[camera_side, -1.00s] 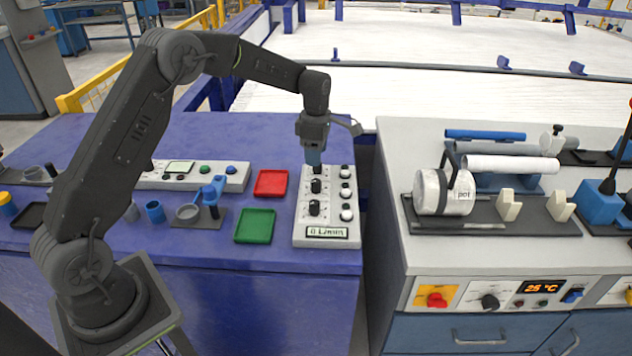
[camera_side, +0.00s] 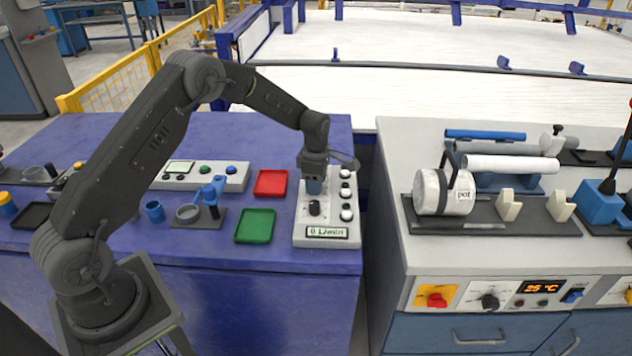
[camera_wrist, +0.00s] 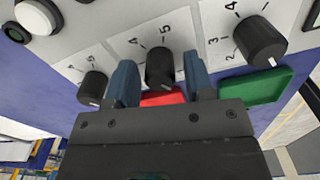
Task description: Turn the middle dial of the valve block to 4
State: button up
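The white valve block (camera_side: 301,230) stands at the right of the blue bench, with a small display reading about "0 L/min". In the wrist view, its middle dial (camera_wrist: 160,66) is a black knob with a white pointer mark; the numbers 4 and 5 show beside it. My gripper (camera_wrist: 160,85) has its blue fingers on either side of this dial, with gaps between fingers and knob. In the side view, my gripper (camera_side: 314,190) hides the middle and back dials. The front dial (camera_side: 314,208) is visible there.
Two other dials, left (camera_wrist: 93,88) and right (camera_wrist: 258,42), flank the middle one in the wrist view. A column of knobs and white buttons (camera_side: 346,203) runs along the block's right. A red tray (camera_side: 271,183) and a green tray (camera_side: 255,226) lie left of the block.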

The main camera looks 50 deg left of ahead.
jog(key=c, duration=0.7)
jog(key=shift+c, duration=0.2)
jog(key=shift+m, duration=0.3)
